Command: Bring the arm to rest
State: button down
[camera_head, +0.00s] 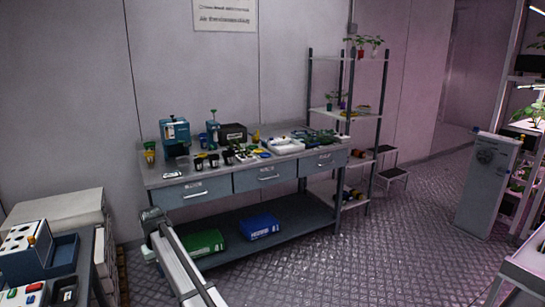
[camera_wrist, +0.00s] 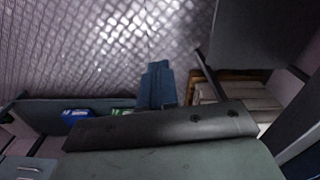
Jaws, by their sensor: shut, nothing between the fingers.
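My arm (camera_head: 180,262) shows in the head view as a pale link rising from the bottom edge to a grey joint in front of the workbench's left end. I cannot clearly make out the gripper there. In the wrist view my gripper (camera_wrist: 157,68) shows as two blue-grey fingers close together, shut with nothing between them. It stands out past a dark bar with screws, over the patterned metal floor (camera_wrist: 110,40). Nothing is seen touching the fingers.
The workbench (camera_head: 225,182) holds small pots, devices and a white tray (camera_head: 285,146). Green (camera_head: 205,243) and blue (camera_head: 260,227) bins lie on its lower shelf. A shelf rack (camera_head: 310,110) stands to its right.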

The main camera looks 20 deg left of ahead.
jog(key=w+d+f+m, duration=0.25)
jog(key=d+f, duration=0.25)
jog(key=d, duration=0.7)
jog(key=w+d+f+m, duration=0.1)
jog(key=w+d+f, duration=0.3)
jog(key=d, duration=0.8)
jog(key=w+d+f+m, duration=0.1)
jog(key=w+d+f, duration=0.3)
jog(key=d, duration=0.9)
jog(key=s+d+f+m, duration=0.2)
jog(key=s+d+f, duration=0.25)
jog(key=d, duration=0.75)
jog(key=s+d+f+m, duration=0.25)
jog(key=s+d, duration=0.35)
jog(key=d, duration=0.6)
jog(key=s+d+f+m, duration=0.2)
jog(key=s+d+f, duration=0.25)
jog(key=d, duration=0.75)
jog(key=s+f+g, duration=0.3)
jog(key=s+f, duration=0.6)
jog(key=s, duration=0.5)
jog(key=s+f+g, duration=0.3)
jog(key=s+f, duration=0.7)
jog(key=s, duration=0.5)
jog(key=shift+s+a+f+g, duration=0.15)
jog(key=shift+s+g, duration=0.15)
jog(key=shift+g, duration=0.1)
